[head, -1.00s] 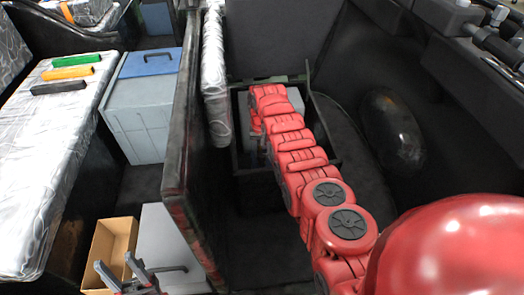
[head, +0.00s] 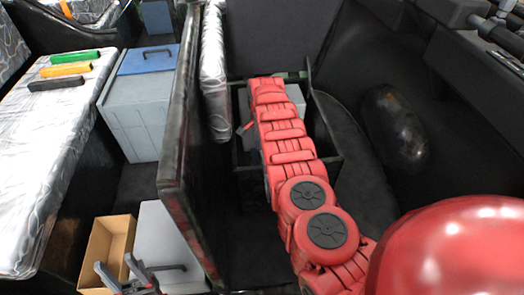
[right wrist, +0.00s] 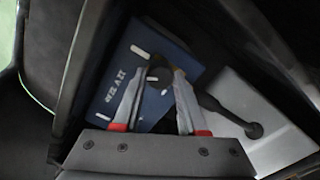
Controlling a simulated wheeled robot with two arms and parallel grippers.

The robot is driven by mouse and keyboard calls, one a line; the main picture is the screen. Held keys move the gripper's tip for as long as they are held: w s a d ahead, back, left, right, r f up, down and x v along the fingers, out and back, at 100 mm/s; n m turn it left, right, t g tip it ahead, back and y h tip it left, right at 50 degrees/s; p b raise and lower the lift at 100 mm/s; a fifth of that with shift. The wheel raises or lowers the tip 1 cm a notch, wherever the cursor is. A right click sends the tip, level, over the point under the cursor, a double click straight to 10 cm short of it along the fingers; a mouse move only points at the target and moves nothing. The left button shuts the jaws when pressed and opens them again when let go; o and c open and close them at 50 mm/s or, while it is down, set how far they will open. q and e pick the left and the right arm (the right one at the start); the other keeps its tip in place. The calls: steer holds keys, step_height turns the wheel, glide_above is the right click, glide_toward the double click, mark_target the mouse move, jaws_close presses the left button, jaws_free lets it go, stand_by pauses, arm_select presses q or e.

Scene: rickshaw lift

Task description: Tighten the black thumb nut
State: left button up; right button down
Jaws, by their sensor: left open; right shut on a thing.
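In the right wrist view, the black thumb nut (right wrist: 159,78) sits between the two fingertips of my right gripper (right wrist: 158,71), which is shut on it. A blue case face (right wrist: 150,105) with white lettering lies behind the nut. In the head view, my red right arm reaches down into the dark bay, and its gripper is hidden there. The nut cannot be made out in the head view. My left gripper (head: 122,272) shows at the lower left, open and empty, over the cardboard box and grey case.
In the right wrist view, a black bar with a round end (right wrist: 252,130) lies right of the fingers, over a pale grey surface (right wrist: 265,110). In the head view, a dark partition (head: 180,150) stands left of my right arm. A blue-lidded grey box (head: 130,115) and a cardboard box (head: 108,245) stand beyond it.

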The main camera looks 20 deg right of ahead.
steer(key=m+b, duration=0.1)
steer(key=m, duration=0.2)
steer(key=shift+f, duration=0.1)
steer(key=shift+m+b, duration=0.7)
steer(key=shift+m, duration=0.6)
steer(key=shift+c, duration=2.2)
jaws_free()
